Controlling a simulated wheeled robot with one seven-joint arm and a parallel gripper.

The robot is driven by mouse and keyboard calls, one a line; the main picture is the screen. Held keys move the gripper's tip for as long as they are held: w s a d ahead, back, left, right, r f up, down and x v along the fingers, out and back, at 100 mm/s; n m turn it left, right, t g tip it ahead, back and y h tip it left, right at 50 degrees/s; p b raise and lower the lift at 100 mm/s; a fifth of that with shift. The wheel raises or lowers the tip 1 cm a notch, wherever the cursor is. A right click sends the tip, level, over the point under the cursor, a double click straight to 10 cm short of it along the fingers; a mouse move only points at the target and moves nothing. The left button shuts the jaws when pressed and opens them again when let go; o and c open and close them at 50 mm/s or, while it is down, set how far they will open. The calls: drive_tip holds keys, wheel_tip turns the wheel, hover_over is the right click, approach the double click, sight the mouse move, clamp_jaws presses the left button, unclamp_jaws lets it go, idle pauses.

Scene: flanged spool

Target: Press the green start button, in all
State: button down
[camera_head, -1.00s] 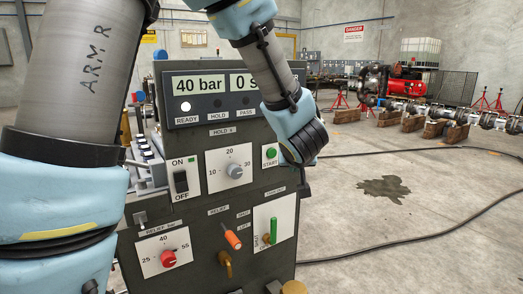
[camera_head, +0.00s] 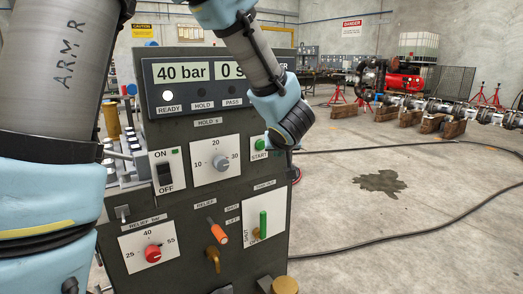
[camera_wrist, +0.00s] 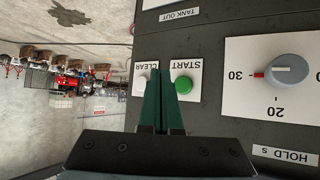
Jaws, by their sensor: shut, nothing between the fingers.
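In the wrist view the start button (camera_wrist: 183,85) stands out round and green, just right of my fingertips. My gripper (camera_wrist: 161,72) is shut and empty, its two dark green fingers side by side. They overlap the strip between START and the white CLEAR button (camera_wrist: 141,84), hiding part of the latter. I cannot tell how far the tips are from the panel. In the head view my wrist is right of START and hides CLEAR.
The display (camera_head: 187,72) reads 40 bar, with the READY lamp lit. Below are an ON/OFF switch (camera_head: 164,174), a red relief knob (camera_head: 153,254), an orange-handled lever (camera_head: 218,232) and a green handle (camera_head: 263,224).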

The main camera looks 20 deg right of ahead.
sight(260, 145)
drive_tip(key=shift+w+a, duration=0.25)
drive_tip(key=shift+w, duration=0.95)
drive_tip(key=shift+w+a, duration=0.2)
drive_tip(key=shift+w, duration=1)
drive_tip(key=shift+w, duration=0.1)
drive_tip(key=shift+w+a+p, duration=0.1)
drive_tip(key=shift+w+p, duration=0.2)
drive_tip(key=shift+p, duration=0.15)
drive_tip(key=shift+w+a, duration=0.1)
drive_tip(key=shift+w, duration=0.45)
idle(0.6)
idle(0.3)
drive_tip(key=shift+s+p, duration=0.55)
drive_tip(key=shift+s, duration=0.4)
drive_tip(key=shift+d, duration=0.2)
